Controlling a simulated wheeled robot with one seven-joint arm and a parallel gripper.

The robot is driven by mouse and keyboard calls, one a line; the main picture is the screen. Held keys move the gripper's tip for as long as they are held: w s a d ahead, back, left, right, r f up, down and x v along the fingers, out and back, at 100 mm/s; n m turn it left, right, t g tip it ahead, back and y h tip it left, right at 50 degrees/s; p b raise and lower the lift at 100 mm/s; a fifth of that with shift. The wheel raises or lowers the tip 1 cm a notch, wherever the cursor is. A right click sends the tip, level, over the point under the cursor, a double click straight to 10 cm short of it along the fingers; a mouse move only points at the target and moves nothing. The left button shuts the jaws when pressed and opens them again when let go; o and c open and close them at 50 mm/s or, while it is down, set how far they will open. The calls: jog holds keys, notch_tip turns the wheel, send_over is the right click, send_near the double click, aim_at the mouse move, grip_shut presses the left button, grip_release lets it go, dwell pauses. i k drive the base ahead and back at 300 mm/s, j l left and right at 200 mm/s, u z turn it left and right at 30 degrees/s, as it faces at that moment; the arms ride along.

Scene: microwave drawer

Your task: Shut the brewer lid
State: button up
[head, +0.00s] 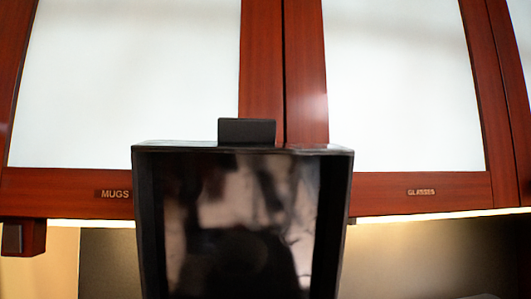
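A black, upright, framed panel (240,225) with a glossy, reflective inner face fills the lower middle of the head view. A small black tab (247,132) stands up from its top edge. It looks like the raised lid of the brewer, but I cannot tell for sure. Its lower end runs out of the bottom of the picture, so any hinge and the brewer body below are hidden. My gripper is not in view.
Red-brown wooden wall cabinets with pale panes stand behind and above. The left door (130,80) is labelled MUGS and the right door (405,85) GLASSES. A small wooden block (24,237) hangs at the left. A dark wall (430,260) shows beneath the cabinets.

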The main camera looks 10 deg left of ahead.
aim_at(244, 214)
jog(key=k+u, duration=0.1)
jog(key=u, duration=0.55)
jog(key=k+l, duration=0.2)
jog(key=l, duration=0.2)
jog(key=k+l, duration=0.15)
jog(key=l, duration=0.25)
jog(key=k+l, duration=0.2)
jog(key=l, duration=0.15)
